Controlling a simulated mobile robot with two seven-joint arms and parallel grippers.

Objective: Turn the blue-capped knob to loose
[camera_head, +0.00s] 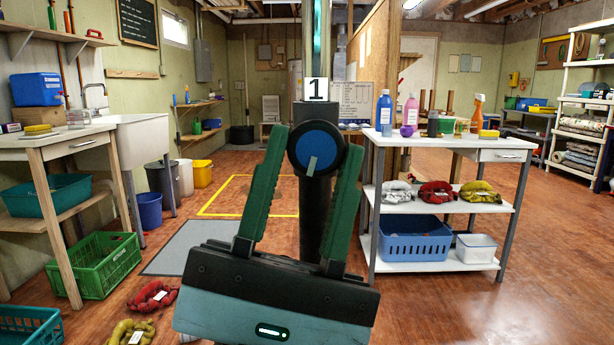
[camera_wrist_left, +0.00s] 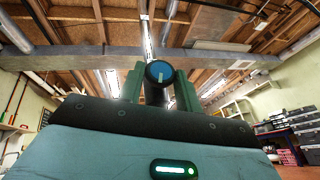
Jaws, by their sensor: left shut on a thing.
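The blue-capped knob (camera_head: 316,148) faces me on a dark upright post (camera_head: 313,215), under a white plate (camera_head: 316,90) marked "1". A pale pointer line on the cap points down and slightly left. My left gripper (camera_head: 315,160) has its green fingers on either side of the knob and is shut on it. In the left wrist view the knob (camera_wrist_left: 159,72) sits between the fingertips, its pale line near vertical. I see no marking for loose or tight. My right gripper is not in view.
A white-topped cart (camera_head: 450,143) with bottles stands right of the post. A wooden table with a sink (camera_head: 130,120) is at the left. Green crates (camera_head: 95,265) and small red and yellow bags lie on the floor at the left. Floor behind the post is open.

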